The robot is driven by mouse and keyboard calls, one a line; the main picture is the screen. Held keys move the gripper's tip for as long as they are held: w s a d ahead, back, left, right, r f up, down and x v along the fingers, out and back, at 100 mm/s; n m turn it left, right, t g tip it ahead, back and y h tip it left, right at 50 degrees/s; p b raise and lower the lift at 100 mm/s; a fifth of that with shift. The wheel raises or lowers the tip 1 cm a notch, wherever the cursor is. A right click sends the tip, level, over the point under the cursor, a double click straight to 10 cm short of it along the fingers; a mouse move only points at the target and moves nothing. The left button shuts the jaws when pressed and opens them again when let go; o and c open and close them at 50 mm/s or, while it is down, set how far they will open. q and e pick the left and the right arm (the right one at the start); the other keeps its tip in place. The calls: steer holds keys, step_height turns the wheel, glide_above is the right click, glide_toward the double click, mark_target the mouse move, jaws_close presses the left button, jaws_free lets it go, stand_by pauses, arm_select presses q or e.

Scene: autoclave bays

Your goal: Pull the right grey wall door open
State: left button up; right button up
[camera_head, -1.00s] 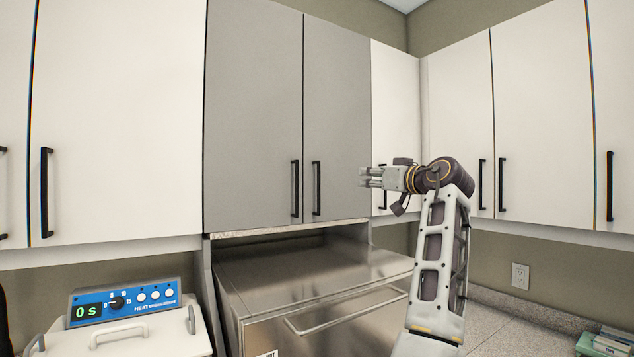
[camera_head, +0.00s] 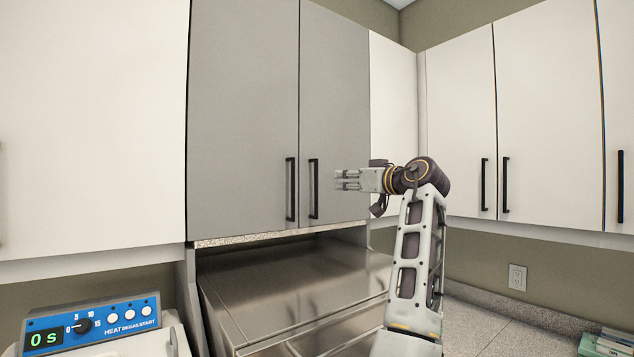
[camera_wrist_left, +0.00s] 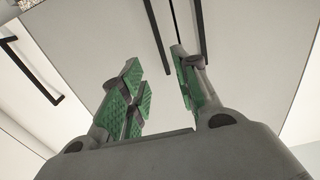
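The right grey wall door (camera_head: 340,110) is closed, flush beside the left grey door (camera_head: 243,110). Its black vertical bar handle (camera_head: 314,188) is near its lower left edge. My left gripper (camera_head: 342,180) is in front of this door, just right of the handle in the head view, fingers pointing left. Its fingers are apart with nothing between them. My right gripper is not in view.
The left grey door's handle (camera_head: 290,188) is close beside the right one. White cabinets (camera_head: 545,110) flank the grey doors. A wall outlet (camera_head: 517,277) is at right.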

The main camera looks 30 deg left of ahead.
arm_select(q)
steer(key=shift+d, duration=0.1)
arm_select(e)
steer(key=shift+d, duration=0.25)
arm_select(q)
steer(key=p, duration=0.1)
glide_toward(317, 180)
steer(key=a, duration=0.1)
steer(key=p+x, duration=0.2)
steer(key=x, duration=0.5)
steer(key=shift+w+a+r, duration=0.1)
steer(key=shift+w+r, duration=0.05)
steer(key=shift+w, duration=0.1)
steer(key=shift+w+a, duration=0.15)
steer(key=shift+a, duration=0.25)
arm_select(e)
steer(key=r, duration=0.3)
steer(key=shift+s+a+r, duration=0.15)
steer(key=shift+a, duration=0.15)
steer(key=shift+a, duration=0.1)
arm_select(q)
jaws_close()
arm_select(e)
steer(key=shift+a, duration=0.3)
